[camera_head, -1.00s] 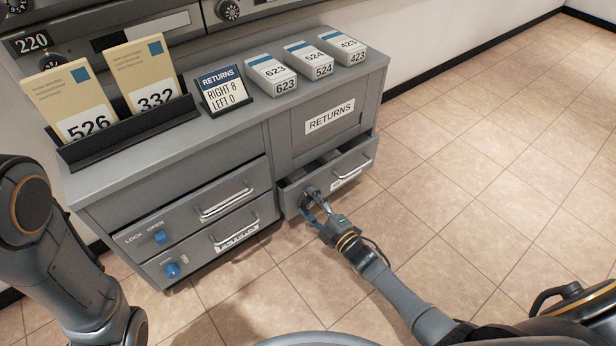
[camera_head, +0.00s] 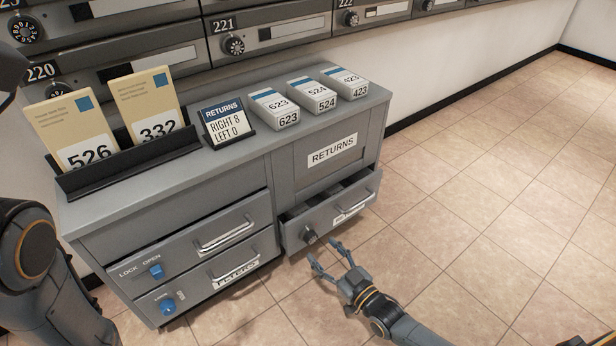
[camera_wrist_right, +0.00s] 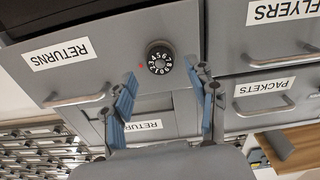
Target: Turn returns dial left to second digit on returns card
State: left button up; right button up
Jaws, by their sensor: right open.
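The returns dial (camera_head: 309,237) is a small dark round knob on the front of the lower right drawer (camera_head: 335,215), which is pulled partly out. In the right wrist view, upside down, the dial (camera_wrist_right: 160,59) shows white digits around a grey centre, with a small red mark beside it. The exact digit at the mark is too small to read surely. The returns card (camera_head: 223,120) stands on the cabinet and reads RIGHT 8, LEFT 0. My right gripper (camera_head: 325,260) is open and empty, in front of the dial and apart from it. My left gripper is out of view.
The cabinet top (camera_head: 235,155) holds a rack (camera_head: 130,160) with cards 526 and 332 and several numbered boxes. Blue knobs (camera_head: 155,271) sit on the left drawers. Mailboxes (camera_head: 265,35) line the wall. The floor at right is clear.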

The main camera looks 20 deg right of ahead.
jog(key=p+v, duration=0.4)
jog(key=v, duration=0.5)
jog(key=a+r+t+y+p, duration=0.2)
jog(key=a+r, duration=0.3)
jog(key=r, duration=1.2)
jog(key=s+a+r+t+y+p, duration=0.1)
jog(key=a+r+t+p, duration=0.3)
jog(key=r, duration=1.4)
jog(key=shift+s+a+r+m+t+y+p, duration=0.15)
jog(key=shift+a+r+m+t+y+p, duration=0.25)
jog(key=shift+a, duration=0.5)
jog(key=shift+f, duration=0.1)
